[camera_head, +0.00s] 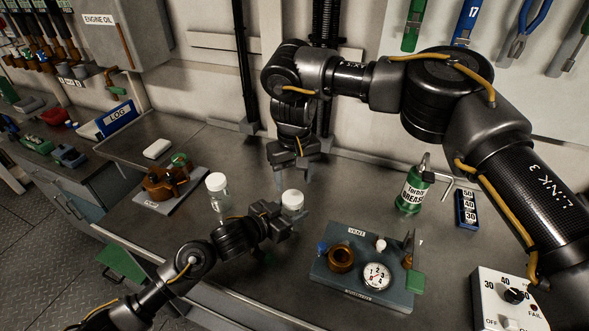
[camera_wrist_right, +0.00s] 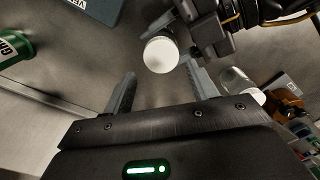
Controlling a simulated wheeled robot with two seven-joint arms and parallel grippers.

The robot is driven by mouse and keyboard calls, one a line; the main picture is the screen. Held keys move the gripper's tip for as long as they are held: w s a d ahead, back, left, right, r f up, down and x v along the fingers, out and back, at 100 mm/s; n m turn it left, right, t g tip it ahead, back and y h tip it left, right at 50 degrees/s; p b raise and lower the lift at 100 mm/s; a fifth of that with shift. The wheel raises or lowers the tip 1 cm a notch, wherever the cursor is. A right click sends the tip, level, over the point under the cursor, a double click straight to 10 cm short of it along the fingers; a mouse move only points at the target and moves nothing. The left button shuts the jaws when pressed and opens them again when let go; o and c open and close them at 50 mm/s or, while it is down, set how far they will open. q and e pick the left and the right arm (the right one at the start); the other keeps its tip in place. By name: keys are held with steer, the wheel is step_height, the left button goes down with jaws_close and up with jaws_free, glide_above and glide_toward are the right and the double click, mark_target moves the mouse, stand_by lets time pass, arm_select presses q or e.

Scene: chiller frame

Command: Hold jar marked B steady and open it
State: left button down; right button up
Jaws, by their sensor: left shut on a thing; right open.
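A clear jar with a white lid (camera_head: 292,199) stands upright on the bench. My left gripper (camera_head: 284,214) is shut on its body from the left, below the lid. In the right wrist view the round white lid (camera_wrist_right: 161,55) faces the camera, with the left gripper beside it. Another clear jar with a white lid (camera_head: 217,186) stands farther left; it also shows in the right wrist view (camera_wrist_right: 238,84). No letter is readable on either jar. My right gripper (camera_head: 291,178) points down, open and empty, above and behind the held jar. Its fingers (camera_wrist_right: 160,88) are apart, the lid slightly beyond them.
A grey valve panel (camera_head: 335,285) with a gauge stands at the right front. A green grease can (camera_head: 412,190) and a blue number block (camera_head: 466,208) are at the right. A brown fitting on a plate (camera_head: 165,183) lies at the left. Bench around the jars is mostly clear.

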mark_target(294, 197)
arm_select(q)
steer(key=shift+s+f, duration=0.1)
steer(key=shift+f, duration=0.25)
arm_select(e)
steer(key=shift+f, duration=2.7)
steer(key=shift+c, duration=0.4)
